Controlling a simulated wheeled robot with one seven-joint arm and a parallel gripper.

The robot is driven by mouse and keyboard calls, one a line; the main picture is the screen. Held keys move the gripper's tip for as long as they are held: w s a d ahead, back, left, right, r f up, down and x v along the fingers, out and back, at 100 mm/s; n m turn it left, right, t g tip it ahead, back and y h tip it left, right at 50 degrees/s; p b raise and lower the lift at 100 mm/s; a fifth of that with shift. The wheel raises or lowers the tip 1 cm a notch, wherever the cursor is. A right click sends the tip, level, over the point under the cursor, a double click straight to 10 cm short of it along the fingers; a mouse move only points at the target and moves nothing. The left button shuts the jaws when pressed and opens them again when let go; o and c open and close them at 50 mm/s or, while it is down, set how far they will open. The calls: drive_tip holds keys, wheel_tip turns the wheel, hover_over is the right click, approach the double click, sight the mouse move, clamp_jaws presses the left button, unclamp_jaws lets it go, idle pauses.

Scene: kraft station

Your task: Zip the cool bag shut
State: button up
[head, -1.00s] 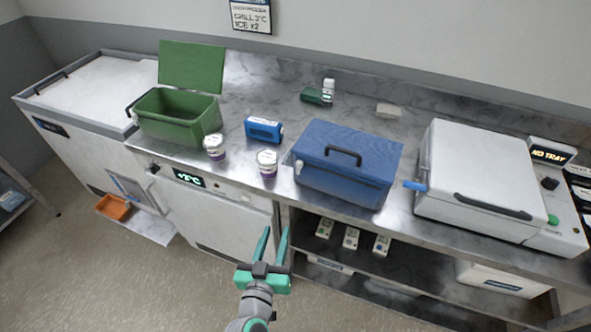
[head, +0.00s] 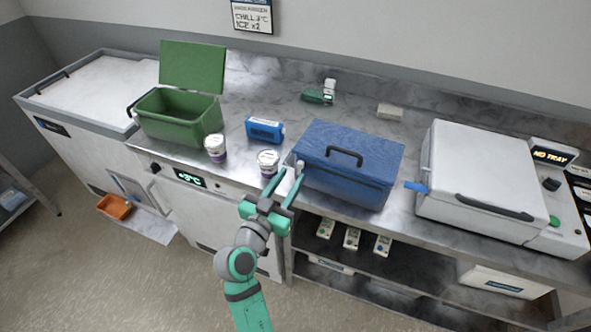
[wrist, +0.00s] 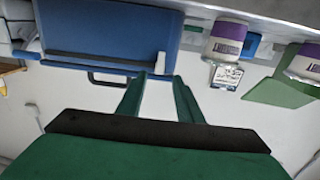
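The blue cool bag (head: 345,170) stands on the steel counter with its lid down and a dark handle on top. A small pale tab, which looks like the zip pull (head: 299,167), is at its front left corner; it also shows in the wrist view (wrist: 162,62). My gripper (head: 290,176) is at that corner, its two green fingers apart with nothing seen held. In the wrist view the fingertips (wrist: 160,78) lie to either side of the tab and just short of it. I cannot tell whether they touch it.
Two white-and-purple tubs (head: 267,163) (head: 215,148) stand left of the bag, one close to my gripper. A blue pack (head: 265,130) lies behind them. An open green box (head: 180,118) is at left. A white lidded machine (head: 482,175) stands right of the bag.

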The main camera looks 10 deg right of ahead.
sight(299, 166)
drive_tip(key=shift+x, duration=2.1)
drive_tip(key=shift+d, duration=0.1)
drive_tip(key=shift+s, duration=0.1)
clamp_jaws()
